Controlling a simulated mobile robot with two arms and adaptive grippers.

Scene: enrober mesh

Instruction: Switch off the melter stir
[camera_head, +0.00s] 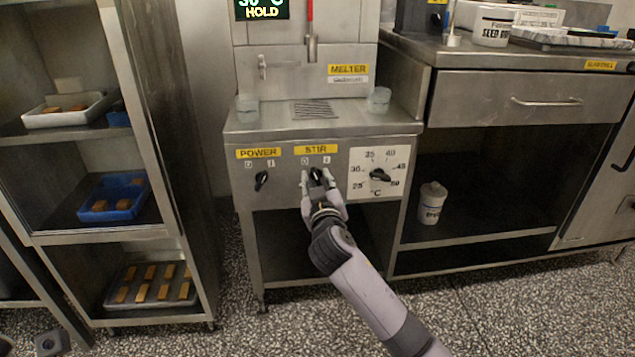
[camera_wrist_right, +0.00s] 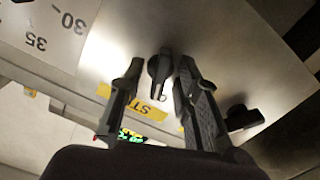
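The melter (camera_head: 325,122) is a steel cabinet with a control panel on its front. The black stir knob (camera_head: 317,174) sits below the yellow STIR label (camera_head: 316,149); it also shows in the right wrist view (camera_wrist_right: 160,70). My right gripper (camera_head: 318,180) is at this knob, with one finger on each side of it. In the right wrist view, the fingers (camera_wrist_right: 158,75) are apart, with narrow gaps beside the knob. The gripper partly hides the knob in the head view. A dark grey piece (camera_head: 50,342) at the lower left may be my left gripper; its fingers cannot be made out.
The black power knob (camera_head: 261,180) is left of the stir knob, and the temperature dial (camera_head: 380,175) is to its right. A display (camera_head: 262,10) reads HOLD. A shelf rack (camera_head: 160,150) with trays stands at left, a steel bench (camera_head: 510,95) at right.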

